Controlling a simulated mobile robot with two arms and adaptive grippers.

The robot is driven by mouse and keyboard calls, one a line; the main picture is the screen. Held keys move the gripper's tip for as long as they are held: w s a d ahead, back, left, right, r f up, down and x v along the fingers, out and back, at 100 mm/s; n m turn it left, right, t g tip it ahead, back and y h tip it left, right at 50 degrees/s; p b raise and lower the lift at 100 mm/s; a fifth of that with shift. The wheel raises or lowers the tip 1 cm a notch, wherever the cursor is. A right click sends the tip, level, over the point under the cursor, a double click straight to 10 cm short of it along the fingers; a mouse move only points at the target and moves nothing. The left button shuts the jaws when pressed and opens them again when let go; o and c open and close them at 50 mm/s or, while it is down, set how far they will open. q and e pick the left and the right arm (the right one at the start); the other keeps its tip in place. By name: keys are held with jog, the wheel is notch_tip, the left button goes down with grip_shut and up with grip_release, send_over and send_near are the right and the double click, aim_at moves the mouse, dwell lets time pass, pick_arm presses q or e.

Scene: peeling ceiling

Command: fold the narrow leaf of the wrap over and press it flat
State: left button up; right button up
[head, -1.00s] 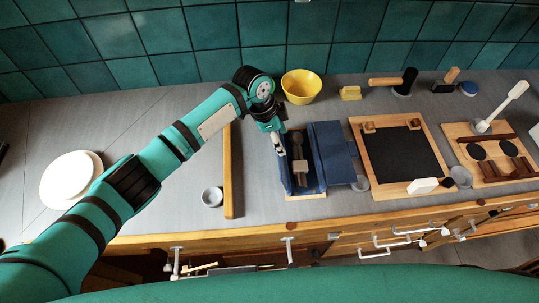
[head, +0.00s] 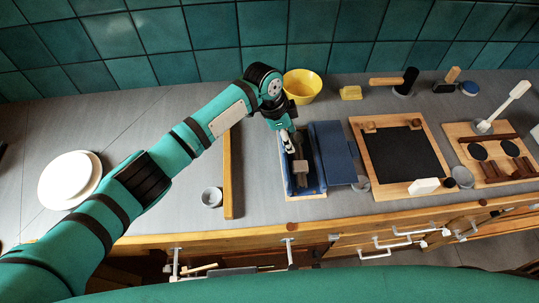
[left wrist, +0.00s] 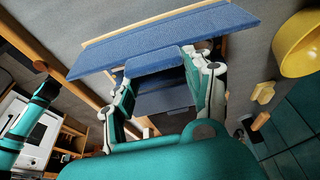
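The open blue wrap lies on a board on the counter. Its wide leaf (head: 336,150) is spread to the right. Its narrow leaf (head: 284,178) stands raised along the left side and shows as a long blue panel in the left wrist view (left wrist: 165,40). A tool with a grey-brown block (head: 300,173) lies in the middle, partly hidden by my gripper. My left gripper (head: 289,146) is at the narrow leaf; in the left wrist view its fingers (left wrist: 157,72) close on both sides of the leaf's blue tab. My right gripper is out of view.
A yellow bowl (head: 302,84) stands close behind my gripper, with a yellow sponge (head: 350,93) to its right. A black-topped board (head: 402,155) lies to the right.

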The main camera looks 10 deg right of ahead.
pick_arm(q)
jog(key=shift+o, duration=0.2)
jog(key=shift+s+d+f+b, duration=0.15)
jog(key=shift+d+f+b, duration=0.15)
jog(key=shift+d, duration=0.9)
